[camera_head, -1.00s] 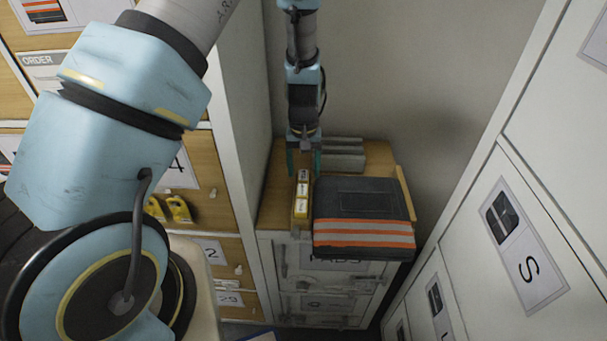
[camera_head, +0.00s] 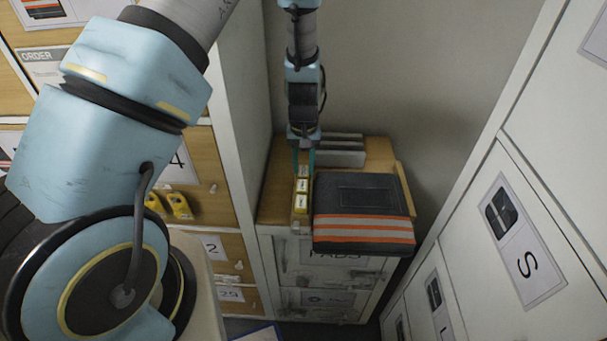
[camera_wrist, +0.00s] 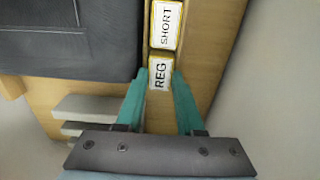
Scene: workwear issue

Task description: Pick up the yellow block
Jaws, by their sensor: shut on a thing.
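A row of small yellow blocks with white labels stands along the left side of the wooden cabinet top. The yellow block labelled REG (camera_wrist: 160,74) is between my gripper's teal fingertips (camera_wrist: 161,80) in the wrist view. The block labelled SHORT (camera_wrist: 166,25) is right beside it, farther from my gripper. In the head view my gripper (camera_head: 303,163) points down at the back end of the row, shut on the rearmost yellow block (camera_head: 303,172). I cannot tell whether the block is clear of the surface.
A folded dark garment with orange stripes (camera_head: 362,210) lies close to the right of the blocks. Grey bars (camera_head: 338,156) lie behind it. A tall wooden-fronted unit (camera_head: 237,130) stands left, a wall behind, and white lockers (camera_head: 545,180) right.

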